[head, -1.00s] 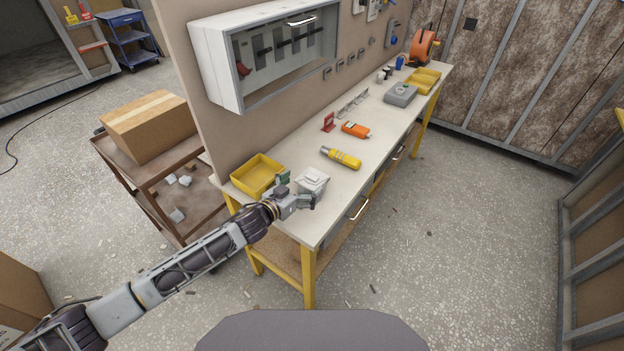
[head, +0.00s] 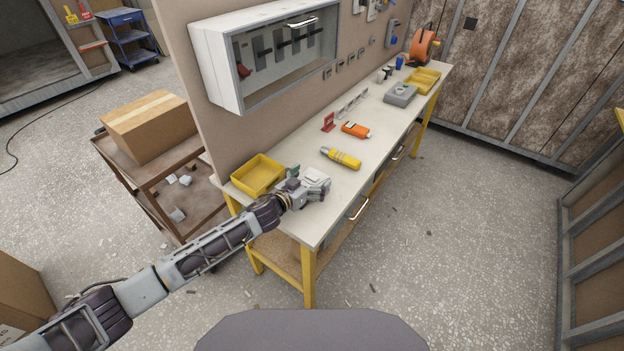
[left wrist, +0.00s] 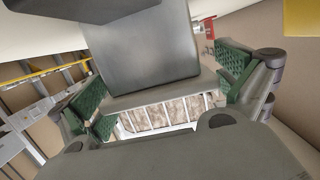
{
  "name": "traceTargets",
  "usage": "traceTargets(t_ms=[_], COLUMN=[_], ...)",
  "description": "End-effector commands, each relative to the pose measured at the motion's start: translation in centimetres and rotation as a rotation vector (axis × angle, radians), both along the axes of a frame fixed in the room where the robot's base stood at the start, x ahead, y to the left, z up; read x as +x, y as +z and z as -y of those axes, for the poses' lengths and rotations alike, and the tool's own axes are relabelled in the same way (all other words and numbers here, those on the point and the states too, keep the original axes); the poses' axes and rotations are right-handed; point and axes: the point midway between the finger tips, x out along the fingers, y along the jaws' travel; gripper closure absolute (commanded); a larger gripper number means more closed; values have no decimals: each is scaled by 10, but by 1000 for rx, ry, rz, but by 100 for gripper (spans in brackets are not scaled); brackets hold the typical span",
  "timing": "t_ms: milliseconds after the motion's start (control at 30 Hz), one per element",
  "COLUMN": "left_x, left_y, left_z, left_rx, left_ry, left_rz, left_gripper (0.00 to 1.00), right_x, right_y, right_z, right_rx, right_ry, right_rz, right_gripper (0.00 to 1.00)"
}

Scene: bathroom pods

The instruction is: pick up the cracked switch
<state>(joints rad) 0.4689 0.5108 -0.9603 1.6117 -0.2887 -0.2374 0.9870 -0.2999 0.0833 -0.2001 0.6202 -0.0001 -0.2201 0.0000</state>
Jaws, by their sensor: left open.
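A small white box-like switch (head: 317,176) sits near the front left end of the workbench; no crack can be made out at this size. My left gripper (head: 308,184) is at the switch, with its fingers on either side of it. In the left wrist view, a grey blocky body (left wrist: 145,50), which appears to be the switch, fills the space between the green finger pads. The fingers of the left gripper (left wrist: 163,88) are spread, and a gap shows beside the right pad. Contact on the left side cannot be told. My right gripper is out of view.
A yellow tray (head: 257,175) stands just left of the switch on the workbench (head: 318,222). A yellow flashlight-like tool (head: 341,158) and an orange device (head: 355,130) lie farther along. A white wall cabinet (head: 220,65) hangs above. A cardboard box (head: 150,125) stands on a side cart.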

Motion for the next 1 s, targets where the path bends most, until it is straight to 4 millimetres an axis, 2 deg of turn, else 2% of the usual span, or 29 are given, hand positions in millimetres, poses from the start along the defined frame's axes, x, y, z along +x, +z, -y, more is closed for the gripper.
traceTargets(t_ms=[533,900,1000], left_x=[2,2,2], left_y=[0,0,0], left_z=[1,1,1], left_rx=[1,1,0], left_ry=[1,1,1], left_rz=[1,1,2], left_gripper=[1,48,48], right_x=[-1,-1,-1], right_y=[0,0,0], right_z=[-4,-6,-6], right_rx=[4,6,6], right_ry=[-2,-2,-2], right_rz=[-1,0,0], right_gripper=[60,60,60])
